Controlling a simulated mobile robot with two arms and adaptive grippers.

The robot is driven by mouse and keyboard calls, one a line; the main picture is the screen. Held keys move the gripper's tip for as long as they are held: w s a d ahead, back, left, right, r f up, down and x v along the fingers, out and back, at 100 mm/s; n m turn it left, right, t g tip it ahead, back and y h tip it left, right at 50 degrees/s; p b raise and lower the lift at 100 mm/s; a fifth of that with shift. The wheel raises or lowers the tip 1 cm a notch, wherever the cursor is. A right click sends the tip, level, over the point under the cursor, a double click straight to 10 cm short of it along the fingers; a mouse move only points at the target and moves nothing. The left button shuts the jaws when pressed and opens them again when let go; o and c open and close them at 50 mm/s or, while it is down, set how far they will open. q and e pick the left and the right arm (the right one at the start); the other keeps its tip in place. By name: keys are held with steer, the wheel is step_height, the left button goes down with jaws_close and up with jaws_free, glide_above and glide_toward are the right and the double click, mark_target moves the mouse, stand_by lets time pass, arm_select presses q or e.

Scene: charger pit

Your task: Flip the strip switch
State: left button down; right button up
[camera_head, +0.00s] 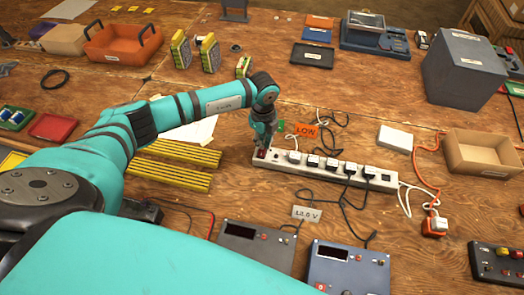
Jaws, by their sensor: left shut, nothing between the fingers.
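The power strip (325,170) is a long pale bar lying on the wooden table, right of the picture's middle. Its red switch (261,154) is at the strip's left end. Several plugs sit in its sockets, with black and white cords. My left gripper (262,143) points down at that left end, its fingers shut and empty. The fingertips are right over or at the switch; I cannot tell whether they touch it. The gripper partly hides the switch, so its position is unclear. My right gripper is not in view.
An orange LOW tag (306,130) lies behind the strip. Two dark meter boxes (345,268) and a 12.0 V card (306,213) are in front. A cardboard tray (484,153) and a white adapter (396,138) are at the right. Yellow striped bars (170,175) lie left of the strip.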

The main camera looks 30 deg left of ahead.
arm_select(q)
steer(key=shift+f+b, duration=0.55)
steer(key=shift+f, duration=0.3)
steer(key=shift+r, duration=0.2)
step_height(320, 180, up, 7)
steer(key=p, duration=0.6)
steer(key=shift+f, duration=0.1)
stand_by(0.6)
